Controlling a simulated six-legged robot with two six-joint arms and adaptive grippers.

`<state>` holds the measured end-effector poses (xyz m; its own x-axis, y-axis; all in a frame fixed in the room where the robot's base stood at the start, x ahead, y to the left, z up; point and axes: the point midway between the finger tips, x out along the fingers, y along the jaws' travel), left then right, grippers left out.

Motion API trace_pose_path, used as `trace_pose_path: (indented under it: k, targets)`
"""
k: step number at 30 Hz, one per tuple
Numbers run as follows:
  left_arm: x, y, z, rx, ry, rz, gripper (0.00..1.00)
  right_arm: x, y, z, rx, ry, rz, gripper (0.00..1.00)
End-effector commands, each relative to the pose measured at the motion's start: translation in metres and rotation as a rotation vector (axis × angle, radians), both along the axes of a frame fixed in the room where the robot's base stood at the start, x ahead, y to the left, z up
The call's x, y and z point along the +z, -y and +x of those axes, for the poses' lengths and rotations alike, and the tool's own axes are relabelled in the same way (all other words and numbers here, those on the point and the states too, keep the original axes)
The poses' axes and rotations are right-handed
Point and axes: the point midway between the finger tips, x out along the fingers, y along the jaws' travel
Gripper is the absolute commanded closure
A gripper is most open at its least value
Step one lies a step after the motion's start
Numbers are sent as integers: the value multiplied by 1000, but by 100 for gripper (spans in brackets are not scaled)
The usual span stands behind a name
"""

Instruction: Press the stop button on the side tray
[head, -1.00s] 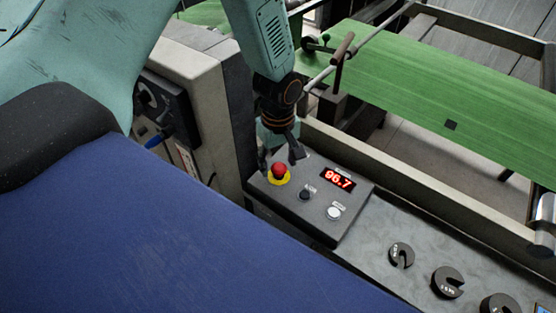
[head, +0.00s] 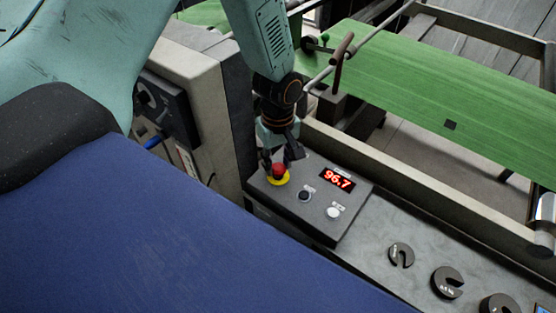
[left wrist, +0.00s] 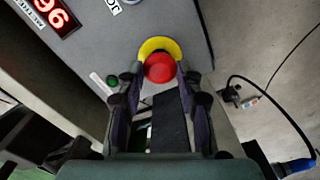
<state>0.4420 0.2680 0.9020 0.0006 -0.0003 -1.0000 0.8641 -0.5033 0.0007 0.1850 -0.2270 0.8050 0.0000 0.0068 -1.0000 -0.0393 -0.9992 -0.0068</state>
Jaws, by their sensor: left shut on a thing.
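The red stop button (head: 279,170) stands on a yellow ring at the left corner of the dark control box on the side tray (head: 375,237). My left gripper (head: 279,159) is directly over it, with its fingers closed in on the red cap. In the left wrist view the red cap (left wrist: 160,68) sits between the two fingertips, with the yellow ring (left wrist: 160,46) showing beyond it. Whether the cap is pushed down I cannot tell. My right gripper is not in view.
The control box has a black button (head: 304,196), a white button (head: 333,213) and a red display (head: 338,178) reading 96.7. Several slotted dark weights (head: 447,282) lie on the tray. A green web (head: 430,120) runs behind; a beige cabinet (head: 205,90) stands left.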

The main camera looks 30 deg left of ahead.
Motion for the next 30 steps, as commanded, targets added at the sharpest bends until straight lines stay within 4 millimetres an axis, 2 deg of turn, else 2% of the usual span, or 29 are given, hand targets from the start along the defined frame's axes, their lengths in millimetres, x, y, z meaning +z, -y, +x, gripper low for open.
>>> trace_pose_path:
  k: [6,12,13,21,30]
  targets:
    - [-10,0,-1,1,-4,0,100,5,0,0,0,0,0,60]
    - [-11,0,-2,1,-4,0,100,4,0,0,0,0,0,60]
    - [-11,0,-2,1,-5,-1,64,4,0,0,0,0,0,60]
    - [-11,0,-1,1,-4,0,41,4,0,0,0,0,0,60]
    - [-9,0,0,1,-1,0,41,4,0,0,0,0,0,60]
